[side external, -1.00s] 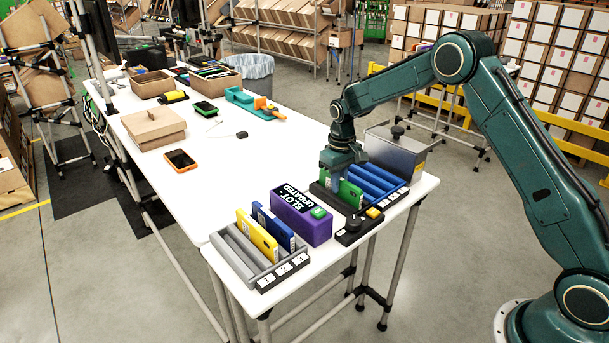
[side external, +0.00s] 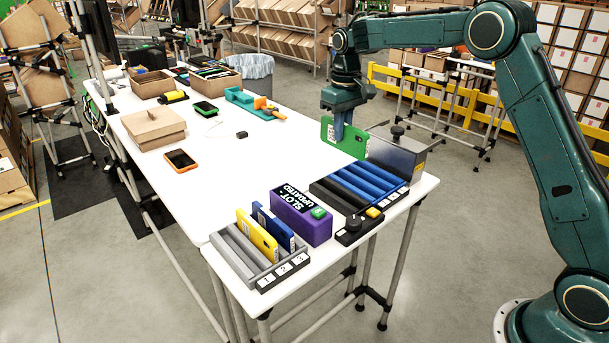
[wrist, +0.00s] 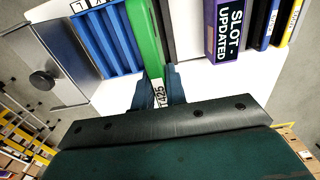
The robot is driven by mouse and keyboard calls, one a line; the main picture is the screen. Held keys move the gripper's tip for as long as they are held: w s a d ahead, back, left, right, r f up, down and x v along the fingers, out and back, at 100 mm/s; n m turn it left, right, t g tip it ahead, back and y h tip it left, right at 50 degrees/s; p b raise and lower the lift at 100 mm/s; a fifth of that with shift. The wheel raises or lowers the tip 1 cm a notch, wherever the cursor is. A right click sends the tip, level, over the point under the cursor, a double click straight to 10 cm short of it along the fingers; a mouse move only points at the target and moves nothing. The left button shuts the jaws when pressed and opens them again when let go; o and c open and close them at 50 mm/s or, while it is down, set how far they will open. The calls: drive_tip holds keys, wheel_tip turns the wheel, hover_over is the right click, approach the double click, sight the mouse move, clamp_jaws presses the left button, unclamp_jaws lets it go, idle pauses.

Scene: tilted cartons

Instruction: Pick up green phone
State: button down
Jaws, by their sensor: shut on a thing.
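The green phone (side external: 344,138) is in the air above the rack with blue and black dividers, upright on its long edge. My gripper (side external: 341,124) is shut on it from above, a finger on each side. In the wrist view the phone (wrist: 143,32) shows as a green strip, with a white label at its end between the fingers of my gripper (wrist: 158,88). The blue-and-black rack (side external: 378,196) stands below on the white table, with no phone in its slots.
A purple box (side external: 300,219) marked "SLOT-UPDATED" stands left of the rack. A grey rack (side external: 232,262) holds a yellow phone (side external: 257,236) and a blue phone (side external: 273,226). A grey metal box (side external: 396,154) with a black knob stands behind. The table's middle (side external: 260,165) is mostly clear.

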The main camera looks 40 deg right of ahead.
drive_tip(key=shift+r, duration=2.3)
drive_tip(key=a+f, duration=0.7)
drive_tip(key=f, duration=0.3)
drive_tip(key=shift+f, duration=0.1)
drive_tip(key=shift+f, duration=4.35)
drive_tip(key=shift+r, duration=0.1)
drive_tip(key=shift+d+r, duration=0.1)
drive_tip(key=shift+r, duration=2.8)
